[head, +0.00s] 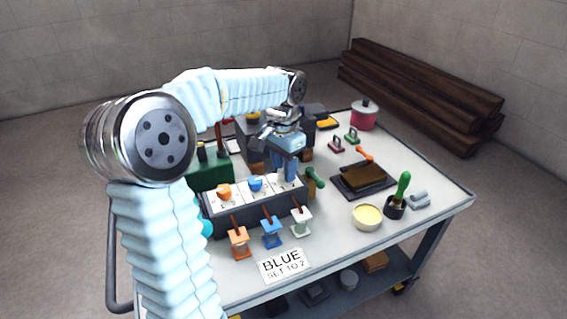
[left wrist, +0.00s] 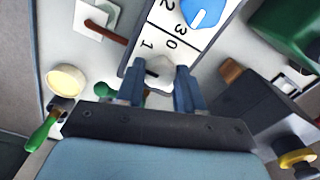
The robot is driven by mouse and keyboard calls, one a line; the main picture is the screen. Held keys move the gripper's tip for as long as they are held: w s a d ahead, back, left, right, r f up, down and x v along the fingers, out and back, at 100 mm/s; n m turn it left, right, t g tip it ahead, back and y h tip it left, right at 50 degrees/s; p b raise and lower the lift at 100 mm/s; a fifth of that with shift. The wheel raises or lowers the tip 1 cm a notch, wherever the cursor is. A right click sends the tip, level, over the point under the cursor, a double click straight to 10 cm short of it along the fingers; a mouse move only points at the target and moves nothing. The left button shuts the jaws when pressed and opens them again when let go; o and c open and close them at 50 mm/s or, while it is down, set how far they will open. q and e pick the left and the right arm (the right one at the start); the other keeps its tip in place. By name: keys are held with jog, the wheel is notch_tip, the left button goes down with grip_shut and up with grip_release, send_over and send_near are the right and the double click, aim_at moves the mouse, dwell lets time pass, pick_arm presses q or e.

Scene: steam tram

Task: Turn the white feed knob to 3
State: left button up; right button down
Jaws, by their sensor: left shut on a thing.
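The white feed knob (left wrist: 158,72) shows in the left wrist view at the end of a panel strip, between my left gripper's two blue fingers (left wrist: 157,84). The fingers are shut on its sides. Digits 1 and 0 are printed beside it; which digit it points at cannot be told. In the head view, my left gripper (head: 286,166) reaches down to the right end of the knob panel (head: 250,214) and hides the white knob. A blue knob (head: 255,184) and an orange knob (head: 224,191) sit to its left. My right gripper is not in view.
Orange (head: 239,240), blue (head: 271,232) and white (head: 301,218) levers stand before the panel. A sign (head: 285,265) reads "BLUE SET TO 2". A green-handled item (head: 315,180) stands close right of the gripper. A cream bowl (head: 367,217) sits front right.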

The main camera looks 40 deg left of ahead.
pick_arm(q)
jog(key=n+p, duration=0.1)
jog(key=n, duration=0.3)
jog(key=shift+r+n, duration=0.1)
jog(key=shift+n, duration=0.2)
jog(key=n+p, duration=0.1)
jog(key=n, duration=0.3)
jog(key=shift+n, duration=0.3)
jog(key=n+p, duration=0.1)
jog(key=n, duration=0.3)
jog(key=shift+w+n, duration=0.1)
jog(key=shift+n, duration=0.2)
jog(key=shift+d+n, duration=0.1)
jog(key=shift+n, duration=2)
jog(key=o, duration=1)
jog(key=shift+o, duration=0.2)
notch_tip(320, 180, up, 14)
